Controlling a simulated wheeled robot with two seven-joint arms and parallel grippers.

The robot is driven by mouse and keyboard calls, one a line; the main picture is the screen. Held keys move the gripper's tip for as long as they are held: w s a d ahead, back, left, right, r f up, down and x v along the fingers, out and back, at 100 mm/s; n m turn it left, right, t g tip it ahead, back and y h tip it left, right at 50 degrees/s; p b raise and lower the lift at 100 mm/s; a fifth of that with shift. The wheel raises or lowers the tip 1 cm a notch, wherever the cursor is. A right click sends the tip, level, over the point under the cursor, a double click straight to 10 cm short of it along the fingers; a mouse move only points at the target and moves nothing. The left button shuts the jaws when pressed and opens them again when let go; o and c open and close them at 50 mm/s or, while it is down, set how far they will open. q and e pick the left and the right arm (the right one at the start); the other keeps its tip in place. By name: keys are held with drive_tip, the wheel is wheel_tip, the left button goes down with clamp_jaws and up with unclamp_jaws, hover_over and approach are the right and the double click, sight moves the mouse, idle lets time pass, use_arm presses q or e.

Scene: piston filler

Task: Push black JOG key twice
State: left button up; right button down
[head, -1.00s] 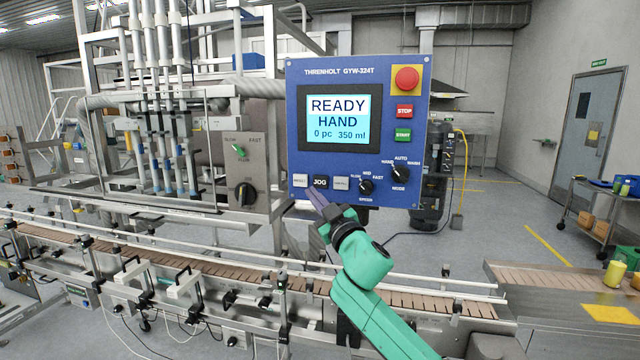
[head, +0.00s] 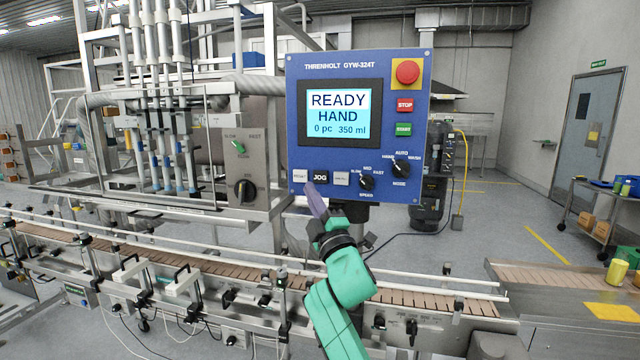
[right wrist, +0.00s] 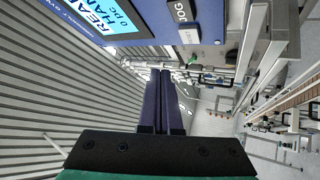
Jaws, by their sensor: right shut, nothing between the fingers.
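The black JOG key (head: 320,176) sits in the bottom row of the blue control panel (head: 292,120), between two pale keys. It also shows at the top of the right wrist view (right wrist: 181,10). My right gripper (head: 310,185) is shut and empty. Its purple fingers point up at the panel's lower edge, just below and left of the JOG key in the head view. In the right wrist view the fingertips (right wrist: 160,71) lie clear of the JOG key. The screen (head: 338,114) reads READY, HAND, 0 pc, 350 ml. My left gripper is not in view.
The left pale key (head: 300,175) is close to the fingertips; another pale key (head: 341,179) is right of JOG. The speed knob (head: 366,182), mode knob (head: 400,168) and red emergency button (head: 407,72) are on the panel. A conveyor (head: 200,275) runs below.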

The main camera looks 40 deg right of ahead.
sight(320, 177)
drive_tip(key=n+h, duration=0.1)
drive_tip(key=a+n, duration=0.1)
drive_tip(key=n, duration=0.1)
drive_tip(key=shift+s+h, duration=0.4)
drive_tip(key=shift+w+d, duration=0.1)
drive_tip(key=w+d, duration=0.1)
drive_tip(key=d, duration=0.1)
drive_tip(key=w+d, duration=0.4)
drive_tip(key=d, duration=0.1)
drive_tip(key=shift+d, duration=0.1)
idle(1.8)
drive_tip(key=shift+d, duration=0.15)
drive_tip(key=shift+r, duration=0.15)
drive_tip(key=shift+w, duration=0.1)
